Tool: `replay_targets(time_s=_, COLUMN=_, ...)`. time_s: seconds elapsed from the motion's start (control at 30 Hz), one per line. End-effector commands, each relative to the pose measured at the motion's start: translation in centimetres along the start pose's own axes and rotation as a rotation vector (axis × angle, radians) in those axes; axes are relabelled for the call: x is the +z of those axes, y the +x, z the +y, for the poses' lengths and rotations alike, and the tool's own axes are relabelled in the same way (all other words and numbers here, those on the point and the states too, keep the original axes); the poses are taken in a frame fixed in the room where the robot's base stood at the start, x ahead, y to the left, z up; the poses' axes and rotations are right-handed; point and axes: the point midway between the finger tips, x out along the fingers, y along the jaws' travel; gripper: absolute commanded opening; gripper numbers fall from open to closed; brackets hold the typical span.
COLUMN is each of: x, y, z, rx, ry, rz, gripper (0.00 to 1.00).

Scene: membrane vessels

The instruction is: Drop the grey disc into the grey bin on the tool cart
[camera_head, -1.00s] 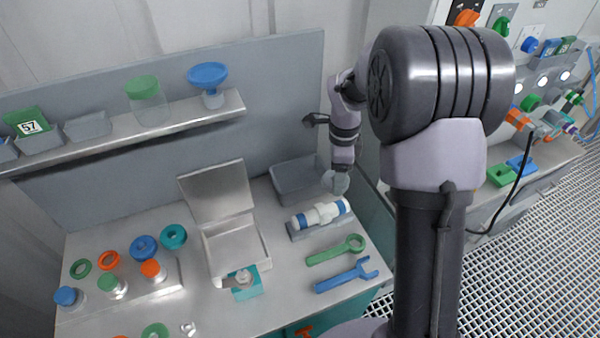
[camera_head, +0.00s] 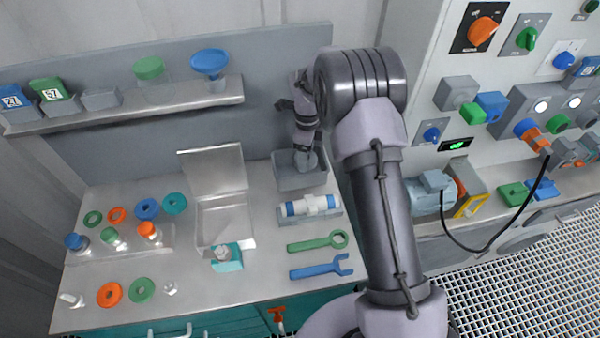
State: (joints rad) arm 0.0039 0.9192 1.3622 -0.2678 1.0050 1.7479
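The grey bin (camera_head: 299,183) stands at the back right of the tool cart's top (camera_head: 262,215), against the grey back panel. My gripper (camera_head: 305,150) points down over the bin, its tip at or just inside the opening. A pale grey disc (camera_head: 306,162) shows at the fingertips and appears held between them. It is small here, and its lower part is hard to tell from the bin's inside. The fingers themselves are mostly hidden by the wrist.
A white-and-blue cylinder (camera_head: 310,204) lies in a holder just in front of the bin. A green wrench (camera_head: 318,242) and a blue wrench (camera_head: 321,267) lie nearer. An open metal box (camera_head: 223,222) stands to the left. A shelf (camera_head: 130,113) runs along the back panel.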

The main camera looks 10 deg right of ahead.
Motion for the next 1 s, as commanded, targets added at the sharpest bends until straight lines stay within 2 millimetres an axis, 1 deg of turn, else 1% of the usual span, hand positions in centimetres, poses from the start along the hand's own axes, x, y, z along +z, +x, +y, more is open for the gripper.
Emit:
replay_targets(time_s=0.13, x=0.0, y=-0.2, z=0.0, rx=-0.001, ry=0.0, rz=0.0, gripper=0.21)
replay_targets(time_s=0.17, x=0.0, y=-0.2, z=0.0, rx=-0.001, ry=0.0, rz=0.0, gripper=0.66)
replay_targets(time_s=0.2, x=0.0, y=-0.2, z=0.0, rx=-0.001, ry=0.0, rz=0.0, gripper=0.73)
replay_targets(time_s=0.27, x=0.0, y=-0.2, z=0.0, rx=-0.001, ry=0.0, rz=0.0, gripper=0.85)
replay_targets(time_s=0.3, x=0.0, y=-0.2, z=0.0, rx=0.0, ry=0.0, rz=0.0, gripper=0.89)
replay_targets(time_s=0.57, x=0.0, y=-0.2, z=0.0, rx=0.0, ry=0.0, rz=0.0, gripper=0.89)
replay_targets(time_s=0.67, x=0.0, y=-1.2, z=0.0, rx=-0.001, ry=0.0, rz=0.0, gripper=0.89)
replay_targets(time_s=0.77, x=0.0, y=-3.9, z=-0.1, rx=-0.004, ry=0.0, rz=-0.001, gripper=0.89)
replay_targets(time_s=0.9, x=0.0, y=-8.9, z=-0.1, rx=-0.004, ry=0.0, rz=-0.001, gripper=0.89)
replay_targets(time_s=1.0, x=0.0, y=-12.2, z=-0.1, rx=-0.004, ry=0.0, rz=-0.002, gripper=0.89)
